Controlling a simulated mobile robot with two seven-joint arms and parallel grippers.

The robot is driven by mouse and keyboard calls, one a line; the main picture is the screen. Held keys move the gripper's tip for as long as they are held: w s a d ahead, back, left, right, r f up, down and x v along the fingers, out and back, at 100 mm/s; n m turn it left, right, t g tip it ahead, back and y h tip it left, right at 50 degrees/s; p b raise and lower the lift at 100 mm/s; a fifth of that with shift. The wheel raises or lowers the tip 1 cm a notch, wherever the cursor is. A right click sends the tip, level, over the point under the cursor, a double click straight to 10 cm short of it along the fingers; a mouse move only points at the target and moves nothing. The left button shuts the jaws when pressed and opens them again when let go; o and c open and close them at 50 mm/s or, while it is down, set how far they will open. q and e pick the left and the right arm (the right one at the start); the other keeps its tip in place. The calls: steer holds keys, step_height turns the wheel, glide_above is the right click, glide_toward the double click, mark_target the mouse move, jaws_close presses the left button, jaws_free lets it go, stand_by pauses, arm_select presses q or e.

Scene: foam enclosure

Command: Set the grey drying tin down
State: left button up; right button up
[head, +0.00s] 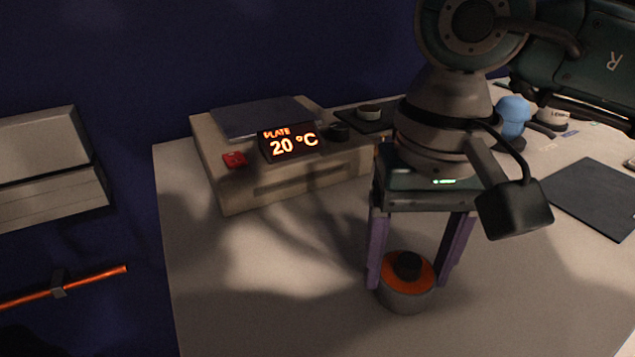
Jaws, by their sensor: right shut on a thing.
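The grey drying tin (405,301) is a short round tin with an orange top and a black knob. It is upright in the lower middle of the head view. My right gripper (410,279) points down over it, its two purple fingers shut on the tin's sides. The tin is over the pale bench top (290,290); I cannot tell whether its base touches the surface. My left gripper is not in view.
A beige hot plate unit (300,178) reading "PLATE 20 °C" stands behind, with a small dish (368,111) at its back right. A dark mat (595,197) lies right; a blue-topped object (513,112) stands behind it. The bench's front left is clear.

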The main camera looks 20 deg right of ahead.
steer(key=shift+f, duration=0.1)
steer(key=o, duration=1.5)
